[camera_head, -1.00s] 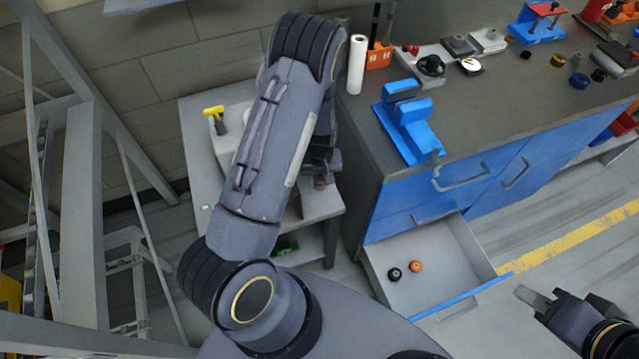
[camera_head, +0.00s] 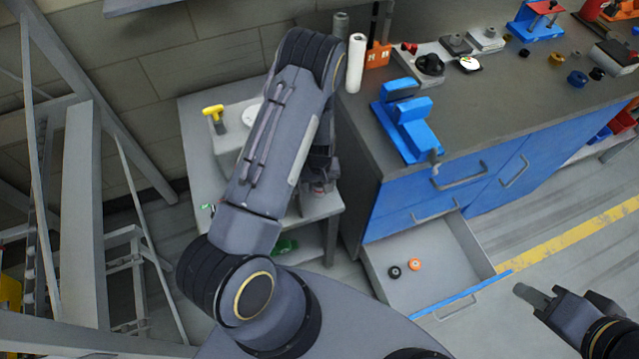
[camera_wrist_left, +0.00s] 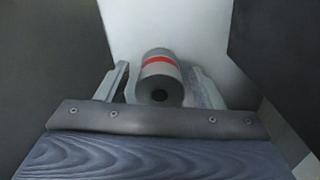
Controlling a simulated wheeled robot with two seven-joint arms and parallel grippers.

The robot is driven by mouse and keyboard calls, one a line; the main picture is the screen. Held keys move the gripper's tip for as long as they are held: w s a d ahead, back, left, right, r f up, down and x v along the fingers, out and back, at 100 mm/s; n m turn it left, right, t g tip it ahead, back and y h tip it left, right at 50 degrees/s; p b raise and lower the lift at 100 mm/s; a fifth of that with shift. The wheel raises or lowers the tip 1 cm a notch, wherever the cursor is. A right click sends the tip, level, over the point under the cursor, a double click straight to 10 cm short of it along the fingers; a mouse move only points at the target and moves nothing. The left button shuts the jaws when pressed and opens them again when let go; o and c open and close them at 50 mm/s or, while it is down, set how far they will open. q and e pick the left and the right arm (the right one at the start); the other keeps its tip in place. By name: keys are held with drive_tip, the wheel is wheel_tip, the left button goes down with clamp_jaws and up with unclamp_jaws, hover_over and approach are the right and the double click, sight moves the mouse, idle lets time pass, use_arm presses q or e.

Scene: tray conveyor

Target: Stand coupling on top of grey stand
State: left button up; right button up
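The coupling (camera_wrist_left: 158,78), a grey cylinder with a red band and a dark hole in its near end, sits between the two fingers of my left gripper (camera_wrist_left: 163,84) in the left wrist view. One finger is on each side. I cannot tell whether they press on it. In the head view this gripper (camera_head: 320,180) is mostly hidden behind my left arm, over the right side of a grey table (camera_head: 197,140). I cannot clearly pick out the grey stand. My right gripper (camera_head: 532,296) is at the lower right, with no object seen in it.
A white box (camera_head: 228,158) and a yellow-handled tool (camera_head: 213,112) are on the table. A workbench (camera_head: 460,110) with a blue clamp-like fixture (camera_head: 408,125) stands to the right. Its open drawer (camera_head: 440,262) holds a black and an orange part. Metal framework stands at left.

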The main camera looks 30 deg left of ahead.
use_arm(q)
drive_tip(key=shift+r, duration=0.6)
drive_tip(key=s+d+r+t+h+b, duration=0.1)
drive_tip(key=s+r, duration=0.1)
drive_tip(key=r, duration=0.8)
drive_tip(key=s+d+r+h, duration=0.1)
drive_tip(key=r, duration=1)
drive_tip(key=s+d+r+m+t+h, duration=0.1)
drive_tip(key=s+d+r+m+t, duration=0.1)
drive_tip(key=s+r, duration=0.5)
drive_tip(key=s+d+r+m+t, duration=0.2)
drive_tip(key=s+r+m, duration=0.2)
drive_tip(key=s+r, duration=0.3)
drive_tip(key=shift+s+r+t+h, duration=0.3)
drive_tip(key=shift+s+h, duration=0.1)
drive_tip(key=shift+s, duration=1.75)
